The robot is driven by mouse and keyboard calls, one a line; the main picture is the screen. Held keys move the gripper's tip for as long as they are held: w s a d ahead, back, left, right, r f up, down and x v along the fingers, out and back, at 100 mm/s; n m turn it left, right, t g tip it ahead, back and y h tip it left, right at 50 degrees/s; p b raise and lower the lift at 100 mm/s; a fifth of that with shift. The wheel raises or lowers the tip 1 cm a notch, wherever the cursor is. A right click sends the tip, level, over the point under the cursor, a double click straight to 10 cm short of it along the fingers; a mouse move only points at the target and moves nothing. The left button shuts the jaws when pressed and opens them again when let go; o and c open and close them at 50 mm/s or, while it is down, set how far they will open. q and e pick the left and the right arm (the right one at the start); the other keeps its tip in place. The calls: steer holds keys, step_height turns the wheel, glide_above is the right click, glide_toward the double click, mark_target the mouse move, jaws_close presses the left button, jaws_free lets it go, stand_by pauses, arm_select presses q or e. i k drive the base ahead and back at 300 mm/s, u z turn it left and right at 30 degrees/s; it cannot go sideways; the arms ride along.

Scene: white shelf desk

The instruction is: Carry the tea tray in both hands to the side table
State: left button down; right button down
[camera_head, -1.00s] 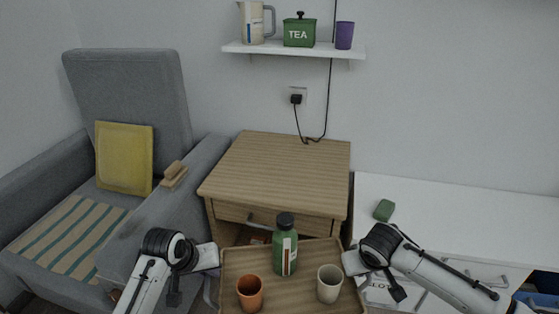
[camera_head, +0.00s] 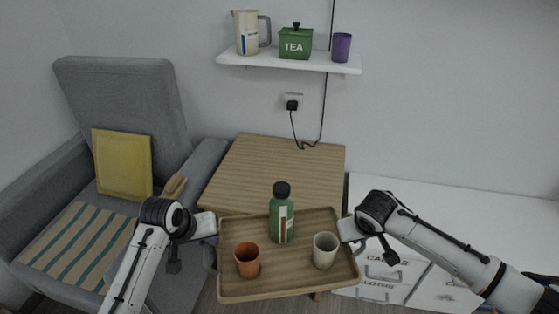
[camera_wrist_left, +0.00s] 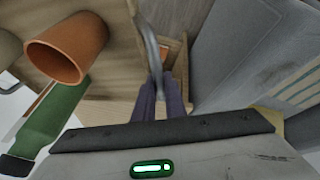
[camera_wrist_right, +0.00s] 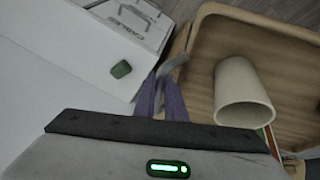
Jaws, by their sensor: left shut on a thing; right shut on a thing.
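The wooden tea tray (camera_head: 290,263) is held at its two short sides, level or nearly so. In the head view it overlaps the front of the wooden side table (camera_head: 275,165). A green bottle (camera_head: 282,218), an orange cup (camera_head: 247,261) and a cream cup (camera_head: 325,251) stand upright on it. My left gripper (camera_head: 214,226) is shut on the tray's left handle, a grey bar in the left wrist view (camera_wrist_left: 149,40). My right gripper (camera_head: 346,231) is shut on the right handle, seen in the right wrist view (camera_wrist_right: 173,66). The table's drawer front is hidden by the tray.
The side table's top is bare. A grey armchair (camera_head: 118,90) with a yellow cushion (camera_head: 122,164) and a brown brush-like object (camera_head: 175,187) stands left. A low white cabinet (camera_head: 450,215) stands right. A wall shelf (camera_head: 290,61) and a plug with cable (camera_head: 292,104) are behind.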

mark_target(281, 172)
steer(key=i, duration=1.3)
